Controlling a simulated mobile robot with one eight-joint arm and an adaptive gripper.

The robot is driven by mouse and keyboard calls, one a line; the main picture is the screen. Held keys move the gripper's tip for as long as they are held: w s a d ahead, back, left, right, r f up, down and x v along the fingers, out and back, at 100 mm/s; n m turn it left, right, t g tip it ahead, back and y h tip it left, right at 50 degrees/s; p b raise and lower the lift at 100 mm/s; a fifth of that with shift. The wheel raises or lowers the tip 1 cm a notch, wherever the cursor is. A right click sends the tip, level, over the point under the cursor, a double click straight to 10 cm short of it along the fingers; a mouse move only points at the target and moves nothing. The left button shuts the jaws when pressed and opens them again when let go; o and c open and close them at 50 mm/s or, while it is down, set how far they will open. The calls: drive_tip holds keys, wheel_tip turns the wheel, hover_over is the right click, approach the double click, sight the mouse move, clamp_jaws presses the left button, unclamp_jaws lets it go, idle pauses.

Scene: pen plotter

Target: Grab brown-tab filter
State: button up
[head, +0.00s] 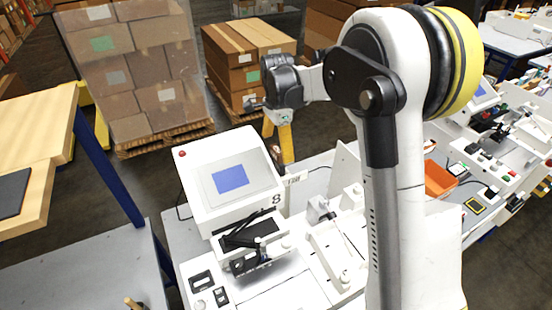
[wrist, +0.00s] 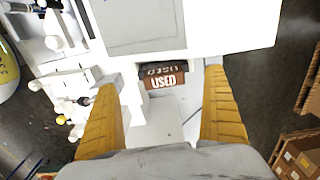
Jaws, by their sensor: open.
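The rest of the filter is hidden. My gripper (wrist: 160,84) is open, its two yellow fingers either side of the tab and apart from it, with nothing between them in contact. In the head view, my gripper (head: 287,158) points down behind the white machine with the blue screen (head: 231,177). I cannot make out the brown tab in that view.
White benchtop equipment (head: 335,250) stands beside the screen unit. Wrapped boxes (head: 130,65) and stacked cartons (head: 245,55) stand on pallets behind. A wooden table (head: 45,115) is at left, an orange bin (head: 440,178) at right. Grey floor lies between.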

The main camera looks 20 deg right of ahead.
sight(277, 161)
drive_tip(key=f, duration=0.6)
drive_tip(key=shift+w+f, duration=0.3)
drive_tip(key=c, duration=1.2)
